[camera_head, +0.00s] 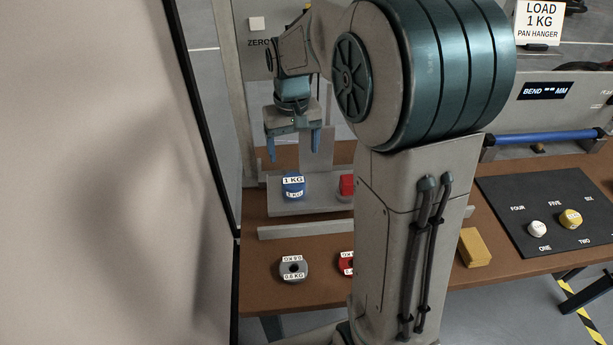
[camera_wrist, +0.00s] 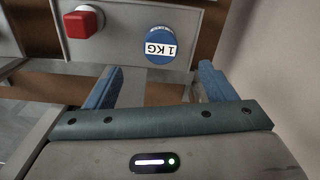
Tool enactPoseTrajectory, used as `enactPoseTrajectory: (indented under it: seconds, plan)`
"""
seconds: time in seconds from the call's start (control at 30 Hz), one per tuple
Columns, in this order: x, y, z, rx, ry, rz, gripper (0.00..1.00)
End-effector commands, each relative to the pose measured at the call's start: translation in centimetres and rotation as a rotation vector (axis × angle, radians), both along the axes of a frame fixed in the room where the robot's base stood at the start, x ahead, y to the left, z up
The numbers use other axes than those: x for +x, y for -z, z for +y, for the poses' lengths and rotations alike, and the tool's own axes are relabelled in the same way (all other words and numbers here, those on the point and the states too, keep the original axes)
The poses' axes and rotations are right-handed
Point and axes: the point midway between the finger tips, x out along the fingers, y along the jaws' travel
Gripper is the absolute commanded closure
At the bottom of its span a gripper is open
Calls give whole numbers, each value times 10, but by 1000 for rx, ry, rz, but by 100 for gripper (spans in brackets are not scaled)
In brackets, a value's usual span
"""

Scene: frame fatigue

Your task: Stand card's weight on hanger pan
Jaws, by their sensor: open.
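The card (camera_head: 539,22) at the top right reads LOAD 1 KG, PAN HANGER. The blue weight (camera_head: 293,187) labelled 1 KG stands on a low grey plate (camera_head: 321,206) on the bench; it also shows in the wrist view (camera_wrist: 160,45). My gripper (camera_head: 293,145) is open and empty, above the blue weight and apart from it. In the wrist view its blue fingers (camera_wrist: 158,72) are spread, with the weight beyond the gap between them. I cannot make out the hanger pan for certain; my arm hides much of the middle of the bench.
A red block or knob (camera_head: 346,185) is on the plate right of the blue weight. A grey weight (camera_head: 293,268) and a partly hidden red weight (camera_head: 346,262) lie nearer. A yellow block (camera_head: 474,247) and a dark mat (camera_head: 520,190) with two small pieces are right. A pale panel stands left.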

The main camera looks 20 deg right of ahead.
Motion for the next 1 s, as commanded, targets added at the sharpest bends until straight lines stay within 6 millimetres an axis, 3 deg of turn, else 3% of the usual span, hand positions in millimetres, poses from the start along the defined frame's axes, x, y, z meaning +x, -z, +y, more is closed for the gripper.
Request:
enactPoseTrajectory:
  seconds: [0.23,0.5,0.7,1.0]
  plan:
    - [-75,-22,1,-4,7,-93,23]
    - [-157,-18,1,-2,18,-189,23]
    - [-185,-10,1,1,21,-225,23]
    - [-190,-8,1,1,22,-230,23]
